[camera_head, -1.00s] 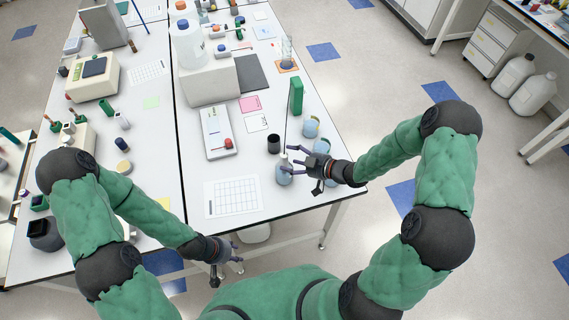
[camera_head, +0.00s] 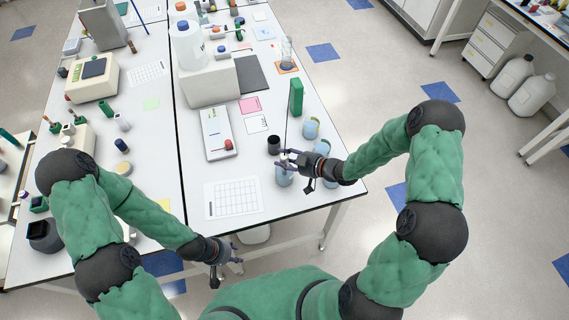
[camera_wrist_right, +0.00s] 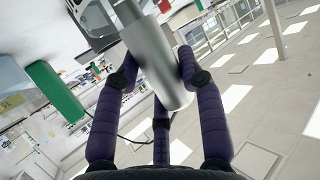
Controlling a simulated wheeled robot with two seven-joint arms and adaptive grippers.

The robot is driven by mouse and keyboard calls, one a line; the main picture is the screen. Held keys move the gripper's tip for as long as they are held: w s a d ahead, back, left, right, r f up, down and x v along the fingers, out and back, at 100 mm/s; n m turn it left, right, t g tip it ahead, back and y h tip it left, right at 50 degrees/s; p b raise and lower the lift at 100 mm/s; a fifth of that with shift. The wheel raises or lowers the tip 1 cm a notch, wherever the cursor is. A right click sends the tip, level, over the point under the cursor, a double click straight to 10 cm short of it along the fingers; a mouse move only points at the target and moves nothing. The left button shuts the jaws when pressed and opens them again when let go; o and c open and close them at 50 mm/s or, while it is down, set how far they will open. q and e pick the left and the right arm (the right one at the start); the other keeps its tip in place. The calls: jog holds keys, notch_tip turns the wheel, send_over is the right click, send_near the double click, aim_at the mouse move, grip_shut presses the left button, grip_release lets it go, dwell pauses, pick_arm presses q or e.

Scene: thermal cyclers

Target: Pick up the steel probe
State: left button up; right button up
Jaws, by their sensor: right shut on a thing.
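The steel probe (camera_wrist_right: 157,65) is a smooth grey metal cylinder in the right wrist view, crossing the picture at a tilt. My right gripper (camera_wrist_right: 155,75) is shut on it, with dark purple fingers on both sides of the cylinder. In the head view my right gripper (camera_head: 284,157) is over the near right part of the table, beside a black cup; the probe is too small there to make out clearly. My left gripper (camera_head: 236,254) is off the table's front edge, empty, with its fingers apart.
A black cup (camera_head: 273,144) stands just left of the right gripper. Blue mugs (camera_head: 310,128) (camera_head: 284,177) stand close around it. A green block (camera_head: 296,96) stands behind, with a thin dark line running down from it. A gridded sheet (camera_head: 233,198) lies to the left.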

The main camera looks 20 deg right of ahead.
pick_arm(q)
jog(key=shift+r+p, duration=0.4)
pick_arm(e)
notch_tip(320, 180, up, 10)
dwell(0.3)
